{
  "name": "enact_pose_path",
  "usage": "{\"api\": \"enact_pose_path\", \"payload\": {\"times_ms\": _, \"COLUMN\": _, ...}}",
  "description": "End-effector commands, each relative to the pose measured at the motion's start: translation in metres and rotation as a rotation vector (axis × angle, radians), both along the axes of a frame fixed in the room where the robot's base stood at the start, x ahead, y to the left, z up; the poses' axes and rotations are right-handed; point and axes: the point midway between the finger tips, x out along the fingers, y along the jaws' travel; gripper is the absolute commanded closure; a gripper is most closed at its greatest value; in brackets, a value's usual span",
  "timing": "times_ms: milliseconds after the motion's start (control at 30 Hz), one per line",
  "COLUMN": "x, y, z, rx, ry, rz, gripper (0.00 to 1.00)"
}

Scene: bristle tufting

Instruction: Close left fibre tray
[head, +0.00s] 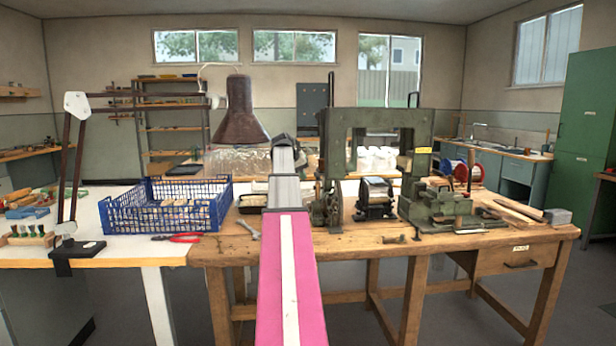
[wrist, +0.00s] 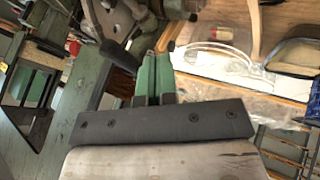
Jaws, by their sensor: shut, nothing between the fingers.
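No tray that I can surely name as the left fibre tray shows. A clear, crumpled-looking plastic container (head: 238,160) stands behind the bench, left of my arm in the head view; I cannot tell if it is the tray. My gripper (wrist: 153,68) points away from the wrist camera, its two green fingers together and empty. Right of the fingers in the wrist view is a clear curved-edged piece (wrist: 222,62) on a pale surface. I cannot tell whether the fingers touch anything. In the head view my arm hides the fingers.
The green tufting machine (head: 334,135) stands on the wooden bench (head: 345,242), right of my arm. A blue crate (head: 165,212) stands on the left table. A brown lamp shade (head: 240,112) hangs left of my arm. Pliers with red handles (head: 184,238) lie in front of the crate.

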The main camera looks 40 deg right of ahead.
Motion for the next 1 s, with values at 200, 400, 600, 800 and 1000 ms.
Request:
{"api": "enact_pose_path", "payload": {"times_ms": 200, "x": -0.004, "y": 0.03, "z": 0.039, "rx": 0.0, "ry": -0.002, "rz": 0.002, "gripper": 1.0}}
{"api": "enact_pose_path", "payload": {"times_ms": 400, "x": -0.006, "y": 0.05, "z": 0.066, "rx": 0.0, "ry": -0.003, "rz": 0.002, "gripper": 1.0}}
{"api": "enact_pose_path", "payload": {"times_ms": 600, "x": -0.007, "y": 0.059, "z": 0.078, "rx": 0.002, "ry": -0.001, "rz": 0.001, "gripper": 1.0}}
{"api": "enact_pose_path", "payload": {"times_ms": 800, "x": -0.007, "y": 0.061, "z": 0.08, "rx": 0.002, "ry": -0.001, "rz": 0.001, "gripper": 1.0}}
{"api": "enact_pose_path", "payload": {"times_ms": 1000, "x": -0.007, "y": 0.061, "z": 0.08, "rx": 0.002, "ry": -0.001, "rz": 0.001, "gripper": 1.0}}
